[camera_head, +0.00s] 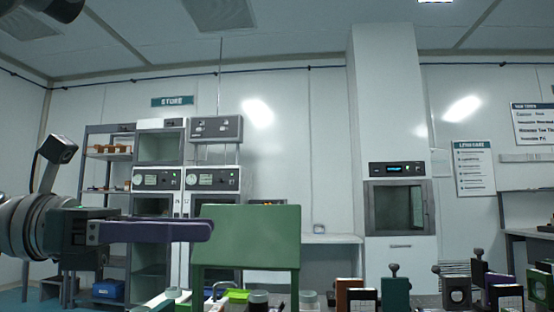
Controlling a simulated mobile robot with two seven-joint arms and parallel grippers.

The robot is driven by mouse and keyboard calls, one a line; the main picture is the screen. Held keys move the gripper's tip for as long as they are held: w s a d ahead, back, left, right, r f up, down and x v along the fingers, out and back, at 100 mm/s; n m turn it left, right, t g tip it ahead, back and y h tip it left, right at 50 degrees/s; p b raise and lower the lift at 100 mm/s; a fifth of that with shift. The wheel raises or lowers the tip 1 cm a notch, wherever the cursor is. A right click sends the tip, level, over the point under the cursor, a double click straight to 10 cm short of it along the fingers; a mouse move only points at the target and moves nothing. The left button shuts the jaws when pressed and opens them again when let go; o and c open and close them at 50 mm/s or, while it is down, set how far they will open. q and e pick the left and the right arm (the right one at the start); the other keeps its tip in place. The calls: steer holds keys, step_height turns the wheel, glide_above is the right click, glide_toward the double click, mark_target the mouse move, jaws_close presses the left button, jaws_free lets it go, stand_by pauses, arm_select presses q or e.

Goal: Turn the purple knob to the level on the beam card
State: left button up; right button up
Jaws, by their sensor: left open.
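My left gripper (208,230) reaches in from the left, seen side-on, with its long dark purple fingers pointing right. It is open and nothing shows between its fingers. The fingertips overlap the left edge of a green panel (246,238) in the picture; I cannot tell if they touch. At the lower right is a row of optical mounts, among them a dark purplish one (497,280). I cannot make out a purple knob or the beam card for sure. My right gripper is not in view.
Small jars and a bright green item (237,296) stand low in front of the panel. A dark green mount with a knob (395,288) and an orange-brown block (349,288) crowd the lower right. Shelves, instrument racks and a white cabinet (386,120) stand farther back.

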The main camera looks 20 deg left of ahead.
arm_select(q)
step_height(320, 180, up, 7)
steer(key=shift+f+p, duration=0.2)
steer(key=shift+p, duration=0.2)
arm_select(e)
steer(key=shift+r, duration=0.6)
arm_select(q)
steer(key=shift+w, duration=0.1)
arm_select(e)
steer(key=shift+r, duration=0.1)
